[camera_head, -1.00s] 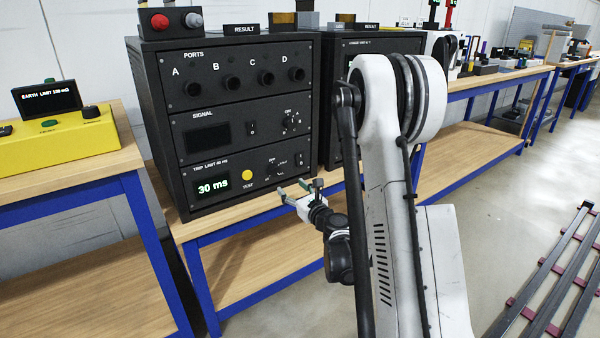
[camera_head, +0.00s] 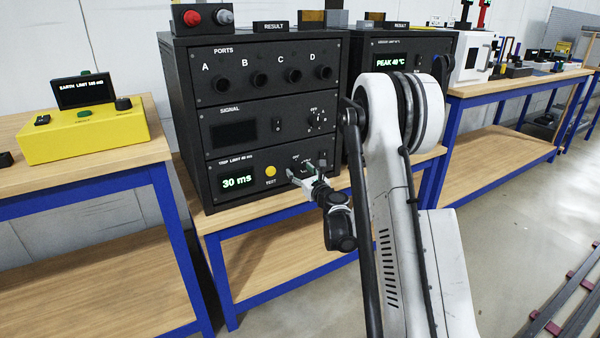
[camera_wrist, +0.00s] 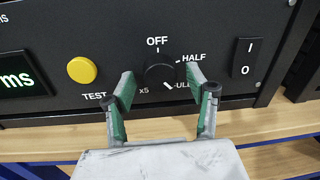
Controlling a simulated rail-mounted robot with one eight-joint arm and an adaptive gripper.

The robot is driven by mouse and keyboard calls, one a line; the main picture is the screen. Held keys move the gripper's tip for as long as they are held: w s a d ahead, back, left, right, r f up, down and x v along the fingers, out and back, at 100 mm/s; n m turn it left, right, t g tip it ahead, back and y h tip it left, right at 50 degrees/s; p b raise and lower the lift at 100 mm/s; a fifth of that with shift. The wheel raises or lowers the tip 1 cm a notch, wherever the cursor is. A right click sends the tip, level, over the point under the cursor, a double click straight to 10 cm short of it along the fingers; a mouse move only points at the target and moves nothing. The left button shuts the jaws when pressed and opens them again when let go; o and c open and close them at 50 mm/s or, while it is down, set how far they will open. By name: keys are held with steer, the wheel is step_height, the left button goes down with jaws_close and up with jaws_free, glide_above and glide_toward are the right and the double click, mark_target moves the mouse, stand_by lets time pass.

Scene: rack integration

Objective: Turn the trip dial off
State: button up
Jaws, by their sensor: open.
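The trip dial (camera_wrist: 160,72) is a round black knob in the wrist view, with OFF above it, HALF at its upper right and a partly hidden label at its lower right. A white mark shows at its lower right, beside that label. My gripper (camera_wrist: 161,88) is open, its green-padded fingers on either side of the dial's lower part; I cannot tell whether they touch it. In the head view my gripper (camera_head: 308,176) is at the lowest panel and hides most of the dial. The trip display (camera_head: 237,182) reads 30 ms.
A yellow TEST button (camera_wrist: 82,70) is left of the dial, and a black rocker switch (camera_wrist: 245,58) marked I and O is to its right. The wooden bench edge (camera_wrist: 270,125) runs below the panel. The signal panel (camera_head: 265,126) is above.

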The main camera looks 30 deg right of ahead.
steer(key=c, duration=1.1)
steer(key=shift+c, duration=0.2)
